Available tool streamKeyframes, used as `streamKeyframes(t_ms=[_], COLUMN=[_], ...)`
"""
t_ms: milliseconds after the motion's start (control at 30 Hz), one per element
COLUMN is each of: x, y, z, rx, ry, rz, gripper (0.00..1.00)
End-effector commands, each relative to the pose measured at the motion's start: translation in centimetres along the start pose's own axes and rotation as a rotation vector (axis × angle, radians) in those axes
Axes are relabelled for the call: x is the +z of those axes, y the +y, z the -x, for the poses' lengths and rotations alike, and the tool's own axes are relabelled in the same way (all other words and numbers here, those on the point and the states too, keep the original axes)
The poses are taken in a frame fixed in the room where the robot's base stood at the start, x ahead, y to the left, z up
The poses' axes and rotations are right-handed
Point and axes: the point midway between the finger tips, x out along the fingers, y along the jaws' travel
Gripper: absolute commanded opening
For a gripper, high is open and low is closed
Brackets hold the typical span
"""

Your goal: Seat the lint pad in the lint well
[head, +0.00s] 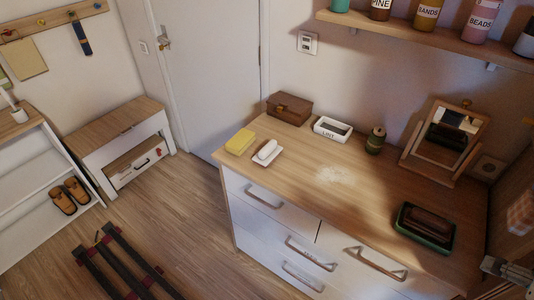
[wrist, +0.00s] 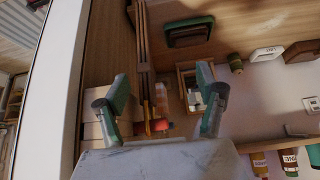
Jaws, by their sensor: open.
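The lint well is a white box marked LINT (head: 333,135) with a dark opening, near the back of the dresser top; it also shows in the wrist view (wrist: 268,54). I cannot tell for sure which thing is the lint pad. A dark brown block (head: 428,222) lies in a dark green tray (head: 424,240) at the dresser's right; the tray also shows in the wrist view (wrist: 188,42). A white rounded piece (head: 267,149) rests on a pale dish at the left. My gripper (wrist: 162,88) is open with nothing between its green-tipped fingers, apart from the tray and well.
On the dresser top (head: 300,190) are a yellow block (head: 240,141), a brown box (head: 289,107), a jar (head: 375,141) and a tilting mirror (head: 447,138). A pale powdery patch (head: 336,175) lies mid-top. A shelf (head: 420,35) with jars hangs above. The front middle is clear.

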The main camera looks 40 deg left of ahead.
Motion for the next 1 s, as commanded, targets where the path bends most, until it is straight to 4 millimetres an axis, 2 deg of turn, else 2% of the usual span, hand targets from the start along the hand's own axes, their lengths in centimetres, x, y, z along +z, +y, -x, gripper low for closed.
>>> streamKeyframes(t_ms=[467, 500, 600, 833, 1000], x=[-0.2, -0.2, -0.2, -0.1, 1.1], y=[0.4, 0.4, 0.4, 0.3, -0.1], z=[0.1, 0.1, 0.1, 0.4, 1.9], rx=[0.012, 0.012, 0.011, 0.009, 0.004], ry=[0.002, 0.002, 0.002, -0.01, -0.083], rz=[0.001, 0.001, 0.001, 0.001, 0.0], gripper=[0.98, 0.85, 0.98, 0.98, 0.98])
